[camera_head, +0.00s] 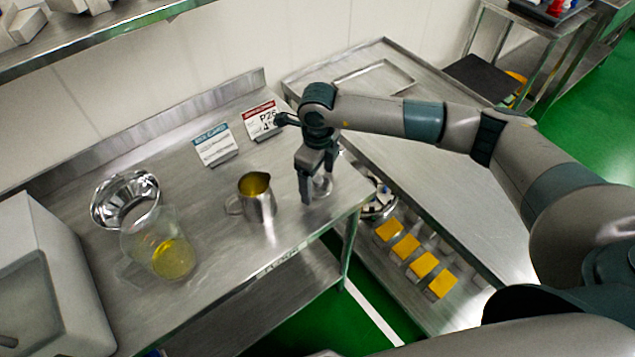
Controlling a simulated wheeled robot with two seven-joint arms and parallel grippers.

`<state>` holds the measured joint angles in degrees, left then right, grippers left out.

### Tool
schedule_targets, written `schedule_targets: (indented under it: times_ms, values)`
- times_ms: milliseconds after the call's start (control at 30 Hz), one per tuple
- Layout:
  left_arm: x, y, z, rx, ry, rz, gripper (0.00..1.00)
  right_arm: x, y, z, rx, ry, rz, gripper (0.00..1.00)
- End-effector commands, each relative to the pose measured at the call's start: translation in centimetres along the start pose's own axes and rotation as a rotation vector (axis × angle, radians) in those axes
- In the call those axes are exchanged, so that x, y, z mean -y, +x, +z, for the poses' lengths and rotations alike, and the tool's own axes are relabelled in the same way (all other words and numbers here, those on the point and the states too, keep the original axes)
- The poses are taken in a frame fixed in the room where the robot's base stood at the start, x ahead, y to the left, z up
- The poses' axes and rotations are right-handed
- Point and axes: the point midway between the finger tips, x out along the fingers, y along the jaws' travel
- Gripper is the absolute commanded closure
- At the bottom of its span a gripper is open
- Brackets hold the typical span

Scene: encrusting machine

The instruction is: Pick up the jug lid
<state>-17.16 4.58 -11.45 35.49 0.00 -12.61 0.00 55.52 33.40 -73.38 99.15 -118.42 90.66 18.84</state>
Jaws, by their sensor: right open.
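A small shiny round piece (323,187), which looks like the jug lid, lies on the steel table near its right end. My right gripper (317,183) points down over it, with its fingers open around or just beside it. The fingers hide part of it, and I cannot tell whether they touch it. A steel jug (262,206) with a handle stands upright just left of the gripper. Its top is open and shows a yellow-brown inside. My left gripper is not in view.
A clear container (150,234) with yellow liquid and a steel bowl (112,207) stand at the left. Two sign cards (214,145) stand behind the jug. A white machine (50,270) fills the left edge. Yellow blocks (406,247) lie on the right, lower down. The table's front is clear.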

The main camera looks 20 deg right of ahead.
Motion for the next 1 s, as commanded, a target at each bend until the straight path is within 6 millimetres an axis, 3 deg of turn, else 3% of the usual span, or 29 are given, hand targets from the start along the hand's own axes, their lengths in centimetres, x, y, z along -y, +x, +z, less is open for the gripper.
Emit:
schedule_targets:
  times_ms: [267,467,833,1000]
  values:
    - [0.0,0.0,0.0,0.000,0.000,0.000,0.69,0.0,-0.1,0.0,0.000,0.000,0.000,0.20]
    - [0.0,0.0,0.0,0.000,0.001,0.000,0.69,0.0,-0.1,0.0,0.000,0.000,0.000,0.63]
    - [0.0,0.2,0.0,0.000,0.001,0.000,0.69,0.0,-0.2,0.0,0.001,0.000,0.000,0.64]
    - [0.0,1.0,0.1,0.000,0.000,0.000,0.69,0.1,-1.2,0.1,0.003,0.000,-0.002,0.64]
